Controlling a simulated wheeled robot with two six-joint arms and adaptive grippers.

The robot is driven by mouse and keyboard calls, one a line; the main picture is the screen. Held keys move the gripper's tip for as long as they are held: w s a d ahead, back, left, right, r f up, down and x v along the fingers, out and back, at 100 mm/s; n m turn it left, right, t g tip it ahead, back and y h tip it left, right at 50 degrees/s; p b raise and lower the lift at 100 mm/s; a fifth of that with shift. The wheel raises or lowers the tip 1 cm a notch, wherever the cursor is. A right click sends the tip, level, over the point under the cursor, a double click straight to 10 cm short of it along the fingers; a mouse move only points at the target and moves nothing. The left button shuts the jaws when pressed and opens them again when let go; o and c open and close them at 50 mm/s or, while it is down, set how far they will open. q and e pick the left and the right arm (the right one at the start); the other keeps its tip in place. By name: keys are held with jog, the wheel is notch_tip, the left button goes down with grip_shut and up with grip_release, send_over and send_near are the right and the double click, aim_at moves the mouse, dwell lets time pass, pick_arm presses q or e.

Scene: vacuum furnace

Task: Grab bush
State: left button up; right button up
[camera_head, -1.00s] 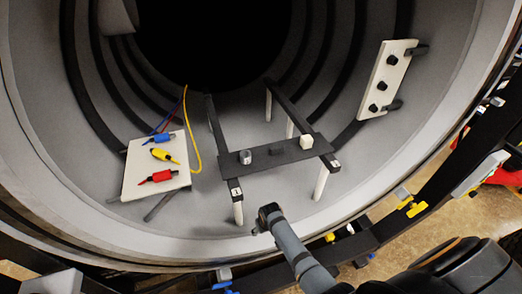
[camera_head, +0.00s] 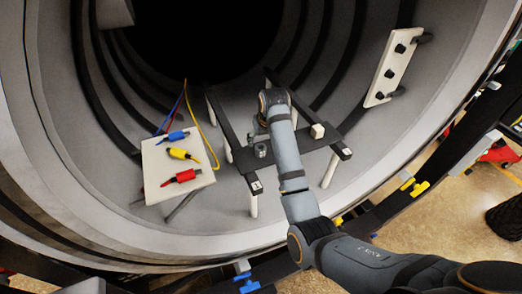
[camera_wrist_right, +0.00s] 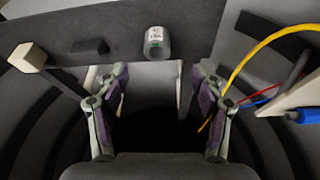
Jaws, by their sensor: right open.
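The bush, a short grey hollow cylinder (camera_head: 260,150) with a light label, stands on the dark crossbar of the rack (camera_head: 240,158). In the right wrist view my right gripper (camera_wrist_right: 160,72) is open and empty. Its fingers are spread to either side of the bush's line, with the bush beyond the tips and apart from them. My left gripper is not in view.
A white cube (camera_head: 317,131) and a dark block (camera_wrist_right: 89,47) sit on the same crossbar. A white board (camera_head: 158,185) with blue, yellow and red connectors stands left, its cables running behind. A white panel with black knobs (camera_head: 392,68) is on the right wall.

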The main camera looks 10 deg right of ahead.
aim_at(261, 147)
jog(key=x, duration=0.2)
jog(key=p+x, duration=0.1)
jog(key=x, duration=0.1)
jog(key=shift+w+a+f, duration=0.1)
jog(key=shift+w+f, duration=0.05)
jog(key=shift+w, duration=0.2)
jog(key=shift+w+f, duration=0.1)
jog(key=shift+f, duration=0.15)
jog(key=shift+w+f+p, duration=0.15)
jog(key=shift+f+p, duration=0.1)
jog(key=shift+p, duration=0.35)
jog(key=x, duration=0.3)
jog(key=p+x, duration=0.1)
jog(key=shift+w+d+f, duration=0.2)
jog(key=shift+d+f, duration=0.05)
jog(key=shift+d, duration=0.05)
jog(key=shift+c, duration=0.4)
